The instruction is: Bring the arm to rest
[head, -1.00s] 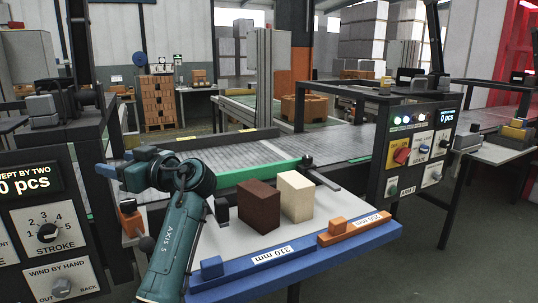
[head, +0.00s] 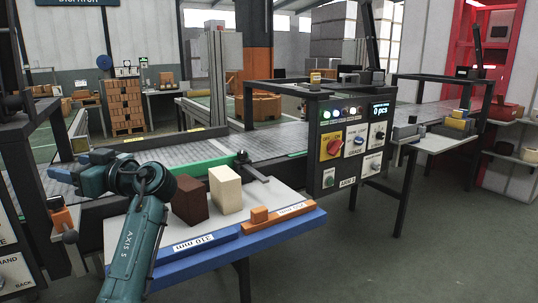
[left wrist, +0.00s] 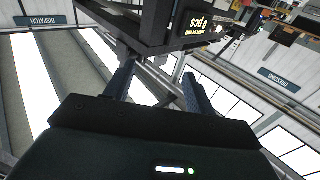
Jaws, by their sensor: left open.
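My left arm (head: 135,245) rises from the bottom of the head view, left of the work table. It bends at a dark wrist joint, and my left gripper (head: 62,175) points away to the left. In the left wrist view the two fingers of this gripper (left wrist: 160,82) stand apart with nothing between them. That camera looks up past the fingers at a dark display box (left wrist: 150,25) and the bright roof. My right gripper is in neither view.
A dark brown brick (head: 190,200) and a cream brick (head: 225,190) stand on the white table (head: 255,215), right of my arm. Blue and orange gauge bars (head: 277,222) line its front edge. A conveyor (head: 280,140) runs behind. A control panel (head: 350,145) stands right. Floor at lower right is clear.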

